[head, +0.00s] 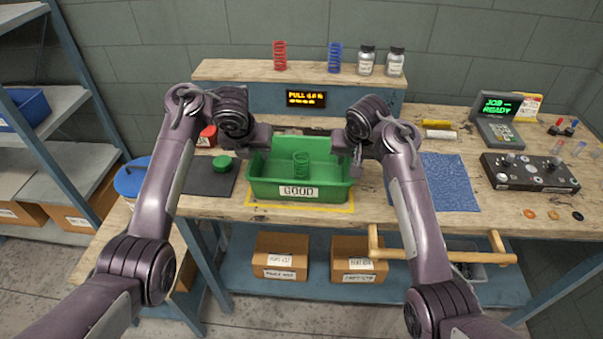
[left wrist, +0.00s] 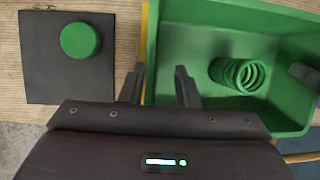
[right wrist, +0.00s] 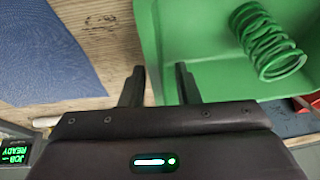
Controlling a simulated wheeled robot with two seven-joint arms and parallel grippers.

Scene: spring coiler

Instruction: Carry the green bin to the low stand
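The green bin (head: 262,190), labelled GOOD, sits upright on the bench inside a yellow outline (head: 340,207). A green spring (head: 301,163) lies in it. My left gripper (head: 256,150) is at the bin's left wall; in the left wrist view its fingers (left wrist: 160,88) are apart, one on each side of that wall. My right gripper (head: 347,152) is at the right wall; in the right wrist view its fingers (right wrist: 160,88) likewise straddle the wall with a gap. I cannot make out a low stand with certainty.
A black pad with a green button (head: 222,163) lies left of the bin, a blue mat (head: 448,180) right. A raised shelf behind holds springs (head: 280,56) and jars (head: 366,60). A wooden rail (head: 440,257) juts before the bench. Cardboard boxes (head: 281,258) sit below.

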